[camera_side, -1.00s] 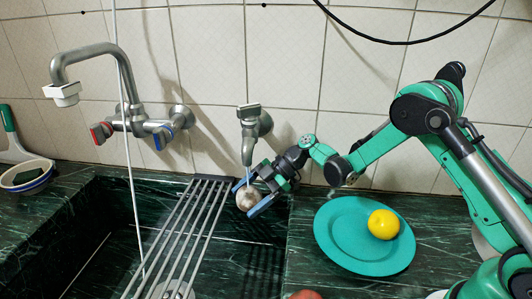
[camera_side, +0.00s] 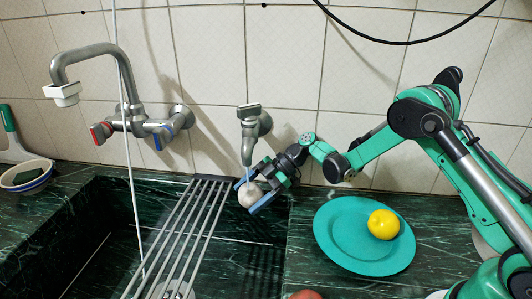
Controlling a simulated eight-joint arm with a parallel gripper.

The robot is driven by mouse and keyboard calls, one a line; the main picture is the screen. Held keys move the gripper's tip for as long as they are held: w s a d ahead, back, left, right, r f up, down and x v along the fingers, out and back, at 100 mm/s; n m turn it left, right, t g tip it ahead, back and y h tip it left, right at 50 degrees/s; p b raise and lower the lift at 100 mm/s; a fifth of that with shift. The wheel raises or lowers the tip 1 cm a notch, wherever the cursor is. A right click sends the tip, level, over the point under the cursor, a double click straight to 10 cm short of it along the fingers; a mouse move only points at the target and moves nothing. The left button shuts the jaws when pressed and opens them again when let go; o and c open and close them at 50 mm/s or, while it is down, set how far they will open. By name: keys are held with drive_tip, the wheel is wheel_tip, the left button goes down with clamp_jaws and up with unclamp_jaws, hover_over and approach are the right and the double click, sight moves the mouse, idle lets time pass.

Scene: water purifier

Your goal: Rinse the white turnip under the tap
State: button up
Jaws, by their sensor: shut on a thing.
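The white turnip (camera_side: 251,196) is round and mostly pale, with some grey-brown shading. My gripper (camera_side: 245,200) is shut on it, with one blue finger on its upper left and the other on its lower right. The small metal tap (camera_side: 252,125) on the wall is right above the turnip. A thin bluish stream (camera_side: 248,175) runs from its spout down to the turnip. The fingers partly hide the turnip's sides.
The dark green sink (camera_side: 108,235) lies below, with a metal rack (camera_side: 190,235) across it. A turquoise plate (camera_side: 345,235) holding a yellow fruit (camera_side: 383,224) is on the right counter. A larger mixer tap (camera_side: 110,55) and a bowl (camera_side: 25,176) are at left.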

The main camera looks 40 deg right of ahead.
drive_tip(key=shift+w+d, duration=0.1)
drive_tip(key=shift+d, duration=0.15)
drive_tip(key=shift+a, duration=0.1)
drive_tip(key=shift+a, duration=0.3)
drive_tip(key=shift+d, duration=0.35)
drive_tip(key=shift+d, duration=0.1)
idle(0.3)
drive_tip(key=s, duration=0.7)
drive_tip(key=shift+d, duration=0.45)
idle(0.4)
